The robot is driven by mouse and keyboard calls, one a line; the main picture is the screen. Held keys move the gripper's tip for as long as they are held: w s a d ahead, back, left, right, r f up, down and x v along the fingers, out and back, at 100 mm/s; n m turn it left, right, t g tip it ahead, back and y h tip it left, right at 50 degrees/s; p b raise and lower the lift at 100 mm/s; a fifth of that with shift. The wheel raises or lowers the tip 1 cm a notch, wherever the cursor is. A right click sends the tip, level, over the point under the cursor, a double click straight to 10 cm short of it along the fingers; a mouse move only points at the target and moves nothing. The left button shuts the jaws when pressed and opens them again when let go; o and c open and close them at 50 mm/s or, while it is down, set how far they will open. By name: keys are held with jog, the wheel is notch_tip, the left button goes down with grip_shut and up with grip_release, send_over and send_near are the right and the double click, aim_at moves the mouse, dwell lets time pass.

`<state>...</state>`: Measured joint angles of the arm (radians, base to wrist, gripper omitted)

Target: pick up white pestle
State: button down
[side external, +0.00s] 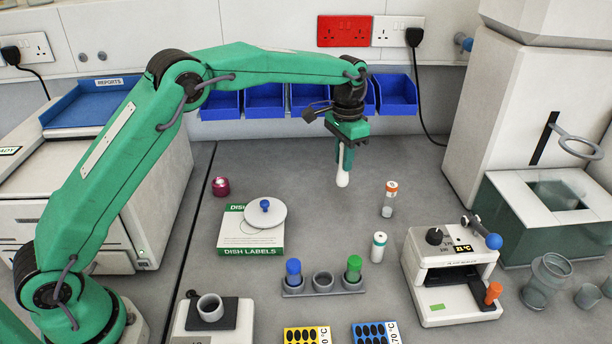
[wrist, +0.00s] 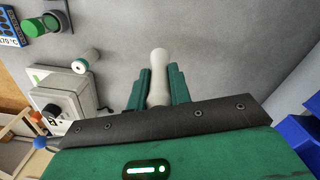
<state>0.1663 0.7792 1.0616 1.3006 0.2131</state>
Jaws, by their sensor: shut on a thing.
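The white pestle (side external: 343,172) hangs nearly upright from my gripper (side external: 345,146) in the side view, its rounded end down and apart from the grey bench. In the wrist view the pestle (wrist: 159,68) sits between the two green fingers of my gripper (wrist: 158,88), which are shut on it. Its far end sticks out past the fingertips. Part of the pestle is hidden between the fingers. A small white cup like a mortar (side external: 210,306) stands on a dark pad at the front left.
Blue bins (side external: 265,101) line the back wall. A label box (side external: 250,240) with a white lid (side external: 265,213) lies left of the pestle. Two vials (side external: 389,198) (side external: 378,246) and a sealer machine (side external: 452,270) stand to the right. The bench below the pestle is clear.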

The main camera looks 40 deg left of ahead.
jog(key=shift+s+d+r, duration=0.45)
jog(key=shift+d, duration=0.2)
jog(key=shift+s+d+r, duration=0.4)
jog(key=shift+d+r, duration=0.05)
jog(key=shift+d, duration=0.2)
